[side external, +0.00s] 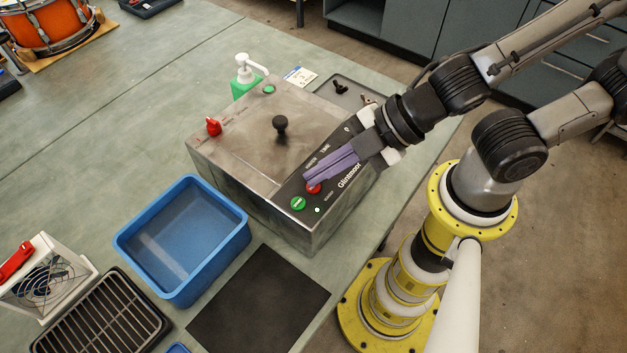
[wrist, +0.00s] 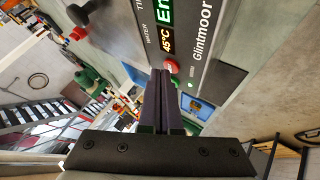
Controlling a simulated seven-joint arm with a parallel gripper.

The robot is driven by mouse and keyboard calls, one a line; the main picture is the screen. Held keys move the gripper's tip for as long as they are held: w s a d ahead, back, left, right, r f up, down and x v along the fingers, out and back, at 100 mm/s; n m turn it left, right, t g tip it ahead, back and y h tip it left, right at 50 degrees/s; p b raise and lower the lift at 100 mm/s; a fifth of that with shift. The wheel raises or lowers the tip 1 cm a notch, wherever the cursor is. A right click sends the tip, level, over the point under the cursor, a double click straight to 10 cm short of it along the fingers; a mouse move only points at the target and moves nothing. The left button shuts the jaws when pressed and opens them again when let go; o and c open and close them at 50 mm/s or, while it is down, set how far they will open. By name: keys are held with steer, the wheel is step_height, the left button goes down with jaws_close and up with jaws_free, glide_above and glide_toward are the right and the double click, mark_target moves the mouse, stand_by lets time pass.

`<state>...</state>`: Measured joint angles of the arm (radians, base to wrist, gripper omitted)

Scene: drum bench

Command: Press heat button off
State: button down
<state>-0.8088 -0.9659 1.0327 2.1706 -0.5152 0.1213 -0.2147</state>
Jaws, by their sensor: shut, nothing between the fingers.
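A metal bath unit marked Glintmoor (side external: 225,168) stands on the bench, with a dark sloping control panel (side external: 285,216) on its front. The panel has a red button (side external: 314,189), a green button (side external: 298,203) and a small lit green lamp (side external: 317,210). The labels beside the buttons are too small to read. My gripper (side external: 306,176) is shut and empty, its purple fingers over the panel with the tips close to the red button. In the wrist view the red button (wrist: 172,66) shows just past the fingertips (wrist: 161,72); contact cannot be told. The green button (wrist: 176,82) is partly hidden.
A lit display (wrist: 166,38) reads 45°C. A blue tub (side external: 150,250) and a black mat (side external: 258,303) lie in front. A soap pump (side external: 246,70) stands behind.

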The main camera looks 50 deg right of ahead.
steer(key=shift+r, duration=0.3)
step_height(320, 180, up, 6)
stand_by(0.7)
steer(key=w+d+r+m+t+h, duration=0.1)
steer(key=w+d+r+m+h, duration=0.1)
steer(key=d+m, duration=0.35)
steer(key=w+d+r+m+t+h, duration=0.1)
steer(key=w+d+r+m+h, duration=0.15)
steer(key=d, duration=0.65)
steer(key=s+d+f+m+g+h, duration=0.1)
steer(key=s+d+m+g, duration=0.2)
steer(key=s+m, duration=0.6)
steer(key=d, duration=0.2)
steer(key=shift+s+d+f, duration=0.15)
steer(key=shift+d+f, duration=0.2)
steer(key=shift+d, duration=0.05)
